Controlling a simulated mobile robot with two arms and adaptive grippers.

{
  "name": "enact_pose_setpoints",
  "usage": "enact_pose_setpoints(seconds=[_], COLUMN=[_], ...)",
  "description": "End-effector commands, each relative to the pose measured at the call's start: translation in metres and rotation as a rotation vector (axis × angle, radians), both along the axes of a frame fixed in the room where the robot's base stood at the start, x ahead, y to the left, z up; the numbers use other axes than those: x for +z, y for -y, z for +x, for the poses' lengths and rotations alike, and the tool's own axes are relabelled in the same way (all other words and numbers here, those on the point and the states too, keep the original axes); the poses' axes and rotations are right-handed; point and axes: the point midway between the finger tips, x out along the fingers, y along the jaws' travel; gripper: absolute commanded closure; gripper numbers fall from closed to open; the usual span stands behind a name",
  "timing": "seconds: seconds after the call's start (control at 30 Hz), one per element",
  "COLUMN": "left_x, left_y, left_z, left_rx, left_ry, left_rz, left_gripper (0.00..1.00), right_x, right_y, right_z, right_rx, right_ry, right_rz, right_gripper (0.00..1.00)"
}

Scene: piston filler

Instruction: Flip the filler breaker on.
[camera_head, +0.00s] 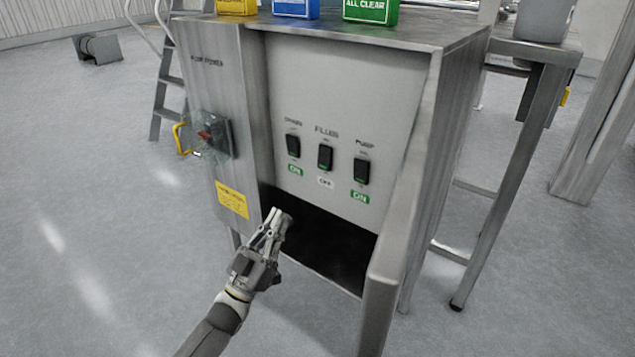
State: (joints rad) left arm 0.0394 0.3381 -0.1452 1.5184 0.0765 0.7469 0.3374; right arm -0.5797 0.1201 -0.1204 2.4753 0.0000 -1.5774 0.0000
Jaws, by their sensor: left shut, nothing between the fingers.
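The filler breaker (325,158) is a black rocker switch, the middle one of three on the grey panel (385,105) of a steel cabinet. The label under it (325,182) is white and reads OFF. The left breaker (293,146) and the right breaker (361,172), labelled as the pump, each have a green ON label below. My left gripper (280,217) is shut and empty, pointing up. In the picture it is below and left of the breakers, in front of the dark opening under the panel. My right gripper is not in view.
A main power switch box (211,135) with a red part and a yellow handle sticks out on the cabinet's left door. The cabinet's right side wall (412,160) juts forward beside the panel. Yellow, blue and green blocks stand on top.

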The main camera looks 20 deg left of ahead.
Motion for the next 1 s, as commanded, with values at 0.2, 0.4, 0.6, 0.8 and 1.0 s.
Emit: enact_pose_setpoints(seconds=[0.2,0.4,0.6,0.8,1.0], left_x=[0.003,0.004,0.019,0.046,0.061], left_y=[0.0,0.001,0.007,0.019,0.03], left_z=[-0.001,0.001,0.019,0.051,0.082], left_rx=[-0.002,-0.002,-0.002,-0.003,-0.001], left_ry=[0.007,0.007,0.01,0.01,0.004], left_rz=[-0.001,-0.001,-0.002,-0.002,-0.002], left_gripper=[1.0,1.0,1.0,1.0,1.0], right_x=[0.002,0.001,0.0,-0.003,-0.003], right_y=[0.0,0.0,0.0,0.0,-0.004], right_z=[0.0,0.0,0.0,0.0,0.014], right_rx=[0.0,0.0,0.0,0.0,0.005], right_ry=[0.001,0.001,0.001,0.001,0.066], right_rz=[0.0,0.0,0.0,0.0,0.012], right_gripper=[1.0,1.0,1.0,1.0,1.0])
